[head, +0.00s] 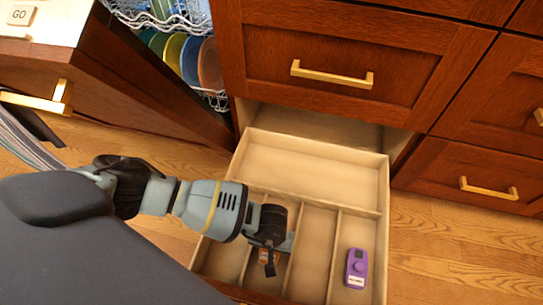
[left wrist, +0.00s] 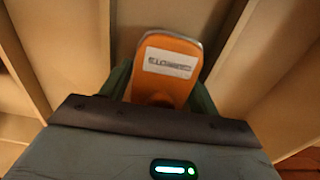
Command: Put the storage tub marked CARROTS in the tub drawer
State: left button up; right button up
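An orange item with a white label (left wrist: 168,85) is in the left wrist view, over a compartment of the pale, open drawer (head: 318,165). I cannot read its label for certain. The gripper's dark green fingers (left wrist: 160,88) lie close against both sides of the item. I cannot tell whether the item rests on the drawer floor. A purple item with a small white label (head: 356,268) stands in the right compartment. My right gripper is not in view.
Dividers split the drawer's front into long compartments, with a wide, empty one (head: 310,168) at the back. A closed drawer with a brass handle (head: 331,74) is above. The dishwasher rack (head: 215,98) holds several coloured plates at upper left. Wooden floor (head: 450,250) is clear at right.

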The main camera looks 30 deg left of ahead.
pick_arm(q)
jog(key=shift+o, duration=1.1)
notch_tip(320, 180, up, 6)
jog(key=p, duration=0.3)
jog(key=shift+r, duration=0.25)
jog(key=shift+r+p, duration=0.45)
jog(key=shift+r, duration=0.25)
